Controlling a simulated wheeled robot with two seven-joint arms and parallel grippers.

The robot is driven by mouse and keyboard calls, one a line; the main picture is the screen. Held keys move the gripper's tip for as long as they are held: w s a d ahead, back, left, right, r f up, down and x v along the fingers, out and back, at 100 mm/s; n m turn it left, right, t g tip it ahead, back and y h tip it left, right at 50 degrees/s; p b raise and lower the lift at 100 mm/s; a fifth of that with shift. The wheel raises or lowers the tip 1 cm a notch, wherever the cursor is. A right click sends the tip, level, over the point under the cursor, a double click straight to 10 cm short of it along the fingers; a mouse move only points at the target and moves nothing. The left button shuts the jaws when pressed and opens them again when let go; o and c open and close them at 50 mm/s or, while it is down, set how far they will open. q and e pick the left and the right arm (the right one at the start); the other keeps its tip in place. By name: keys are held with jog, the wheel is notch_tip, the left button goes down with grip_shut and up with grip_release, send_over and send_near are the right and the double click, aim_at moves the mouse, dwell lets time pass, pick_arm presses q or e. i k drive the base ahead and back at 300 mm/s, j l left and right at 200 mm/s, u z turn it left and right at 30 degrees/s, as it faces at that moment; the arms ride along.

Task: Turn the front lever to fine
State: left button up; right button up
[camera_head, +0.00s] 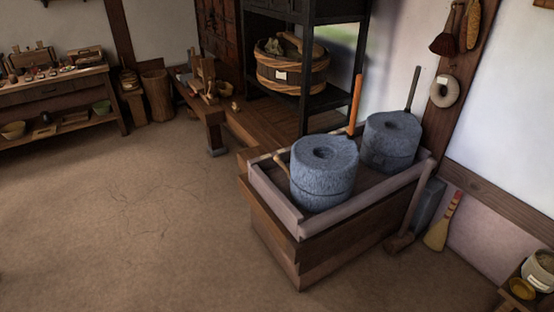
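Two grey stone querns sit in a wooden trough (345,217) at right of centre. The front quern (323,180) has a round hole in its top, and a short pale wooden handle (282,161) sticks out on its left side. The rear quern (390,145) stands behind it to the right. An upright orange lever (355,103) rises beside the front quern, and a dark upright lever (413,88) rises beside the rear quern. The lower ends of both levers are hidden by the stones. No fine or coarse marking can be made out. Neither of my grippers is in view.
A black shelf rack (309,101) with a wooden tub (291,72) stands behind the trough. A broom (442,222) and a mallet (399,241) are at its right. A low bench (208,118) stands back left. The floor (130,215) left and front is clear.

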aim_at(276, 158)
jog(key=i+l, duration=0.35)
jog(key=i, duration=0.15)
jog(key=i+l+z, duration=0.15)
jog(key=i+l, duration=0.2)
jog(key=i, duration=0.15)
jog(key=i+l, duration=0.3)
jog(key=i, duration=0.25)
